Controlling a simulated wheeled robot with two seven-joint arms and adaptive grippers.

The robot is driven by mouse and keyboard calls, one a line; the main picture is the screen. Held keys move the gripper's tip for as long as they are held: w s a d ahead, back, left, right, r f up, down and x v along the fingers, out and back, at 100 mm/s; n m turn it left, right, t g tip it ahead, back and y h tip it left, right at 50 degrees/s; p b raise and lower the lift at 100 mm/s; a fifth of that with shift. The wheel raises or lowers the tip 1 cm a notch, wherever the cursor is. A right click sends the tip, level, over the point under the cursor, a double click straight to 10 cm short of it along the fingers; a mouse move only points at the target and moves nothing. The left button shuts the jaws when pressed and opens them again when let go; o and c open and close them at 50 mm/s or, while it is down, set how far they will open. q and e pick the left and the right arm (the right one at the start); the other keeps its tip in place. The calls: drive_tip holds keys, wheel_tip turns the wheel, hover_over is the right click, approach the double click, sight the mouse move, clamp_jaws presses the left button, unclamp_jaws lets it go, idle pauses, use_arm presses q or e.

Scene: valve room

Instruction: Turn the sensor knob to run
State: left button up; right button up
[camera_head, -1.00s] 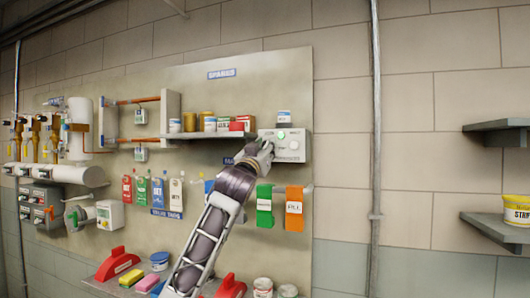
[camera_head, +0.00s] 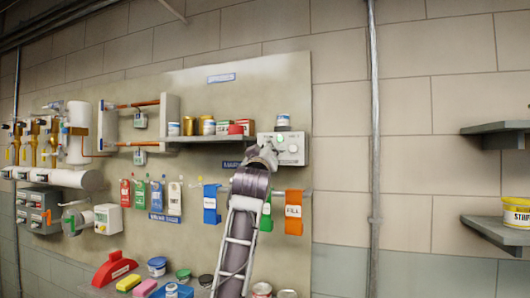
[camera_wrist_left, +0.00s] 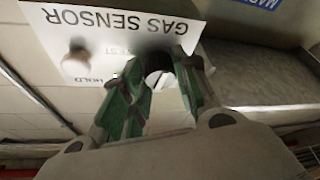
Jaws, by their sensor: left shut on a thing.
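The gas sensor (camera_head: 292,148) is a pale grey box at the right end of the upper shelf on the wall panel. In the left wrist view its white plate (camera_wrist_left: 120,22) reads GAS SENSOR upside down, with HOLD and part of TEST legible. The knob (camera_wrist_left: 158,70) is dark and blurred, between my left fingertips and partly hidden by them. My left gripper (camera_wrist_left: 164,84) is shut on it. In the head view this gripper (camera_head: 264,153) is at the box's left side and covers part of its front. My right gripper is in neither view.
A blurred round fitting (camera_wrist_left: 75,65) sits on the plate beside HOLD. Cans and jars stand on the upper shelf (camera_head: 205,138). An orange FILL tag (camera_head: 293,212) hangs below the box. A can (camera_head: 283,121) stands on top of the box.

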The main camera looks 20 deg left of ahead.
use_arm(q)
drive_tip(key=shift+r+n+y, duration=0.15)
drive_tip(key=shift+n+y, duration=0.45)
drive_tip(key=shift+n, duration=0.6)
drive_tip(key=o, duration=1)
drive_tip(key=shift+g, duration=0.3)
drive_tip(key=v, duration=1.2)
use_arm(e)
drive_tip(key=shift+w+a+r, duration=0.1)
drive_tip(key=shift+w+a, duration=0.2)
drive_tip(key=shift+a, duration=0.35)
